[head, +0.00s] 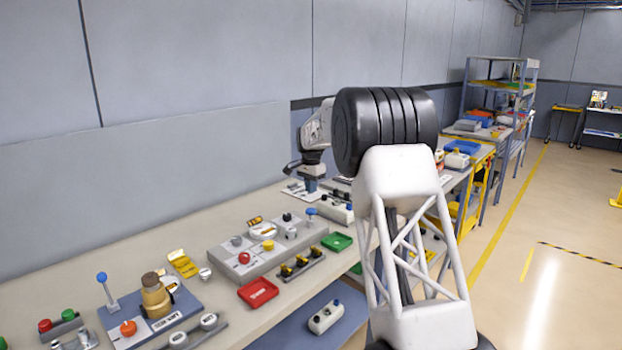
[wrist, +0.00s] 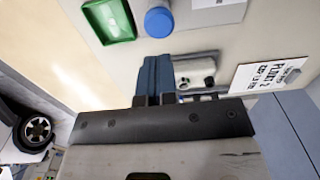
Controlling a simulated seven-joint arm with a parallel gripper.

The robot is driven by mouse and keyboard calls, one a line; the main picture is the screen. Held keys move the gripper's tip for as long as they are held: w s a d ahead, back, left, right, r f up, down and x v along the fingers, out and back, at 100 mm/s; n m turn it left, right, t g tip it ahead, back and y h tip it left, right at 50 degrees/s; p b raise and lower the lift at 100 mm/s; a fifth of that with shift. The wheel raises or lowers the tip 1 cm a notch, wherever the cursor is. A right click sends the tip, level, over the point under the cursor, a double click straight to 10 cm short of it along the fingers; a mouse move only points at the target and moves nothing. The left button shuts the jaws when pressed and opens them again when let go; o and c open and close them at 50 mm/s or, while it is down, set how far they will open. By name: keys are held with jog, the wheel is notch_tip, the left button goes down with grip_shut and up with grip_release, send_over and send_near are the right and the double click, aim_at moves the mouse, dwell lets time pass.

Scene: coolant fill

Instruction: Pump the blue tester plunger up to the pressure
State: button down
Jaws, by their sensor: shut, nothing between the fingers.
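A blue round plunger knob (head: 311,211) stands on a short stem at the right end of the grey panel on the bench. A blue round cap (wrist: 158,22) in the wrist view, beside the green tray, appears to be the same knob seen from above. My gripper (head: 311,187) hangs pointing down just behind the knob in the head view. Its blue fingers (wrist: 155,60) are shut together and empty. They look apart from the knob. The pressure reading cannot be made out.
A green tray (head: 336,243) and a red tray (head: 258,292) lie along the bench front. The grey panel (head: 225,262) carries several knobs and a dial. A white box with dark buttons (head: 338,212) is near my gripper. A printed placard (wrist: 268,75) shows at right in the wrist view.

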aim_at(311, 209)
jog(key=shift+f, duration=3.45)
jog(key=shift+f, duration=1.5)
notch_tip(311, 209, up, 15)
jog(key=shift+f, duration=0.2)
jog(key=shift+s+r, duration=0.2)
jog(key=shift+r, duration=1)
